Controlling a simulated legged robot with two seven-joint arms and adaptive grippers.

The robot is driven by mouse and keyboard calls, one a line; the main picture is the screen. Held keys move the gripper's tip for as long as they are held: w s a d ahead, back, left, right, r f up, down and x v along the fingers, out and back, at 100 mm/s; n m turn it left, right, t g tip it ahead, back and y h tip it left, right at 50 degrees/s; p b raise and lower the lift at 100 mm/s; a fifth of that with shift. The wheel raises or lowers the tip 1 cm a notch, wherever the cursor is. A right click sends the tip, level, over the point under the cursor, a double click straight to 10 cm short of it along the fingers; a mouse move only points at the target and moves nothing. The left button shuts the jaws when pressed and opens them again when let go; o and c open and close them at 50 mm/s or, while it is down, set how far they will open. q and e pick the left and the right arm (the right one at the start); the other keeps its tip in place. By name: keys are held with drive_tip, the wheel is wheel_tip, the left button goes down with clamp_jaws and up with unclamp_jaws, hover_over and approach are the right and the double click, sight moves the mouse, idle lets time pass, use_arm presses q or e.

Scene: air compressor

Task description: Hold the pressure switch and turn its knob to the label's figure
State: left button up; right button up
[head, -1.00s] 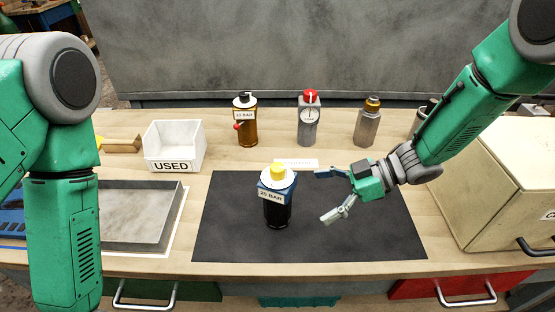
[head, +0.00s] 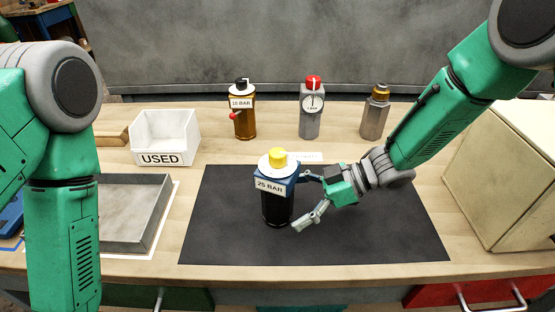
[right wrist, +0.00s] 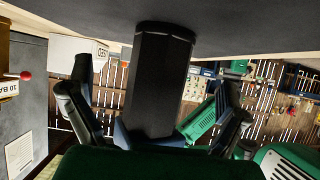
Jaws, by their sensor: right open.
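The pressure switch (head: 277,205) stands upright on the black mat, with a dark body, blue top, white dial, yellow knob (head: 278,157) and a label (head: 269,186) reading "25 BAR". My right gripper (head: 303,202) is open at its right side, one finger behind and one in front. In the right wrist view the dark body (right wrist: 160,80) appears upside down between the spread fingers (right wrist: 160,118); I cannot tell whether either touches it. The dial's figures are too small to read. My left arm (head: 65,215) hangs at the left, its gripper out of frame.
Behind the black mat (head: 370,225) stand an amber "10 BAR" device (head: 243,118), a grey red-capped gauge (head: 312,118) and a grey brass-topped fitting (head: 374,118). A white "USED" bin (head: 165,137) and grey tray (head: 130,215) are left. A cream box (head: 500,190) is right.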

sight(282, 205)
drive_tip(key=shift+x, duration=1.7)
drive_tip(key=c, duration=1.4)
drive_tip(key=shift+c, duration=0.2)
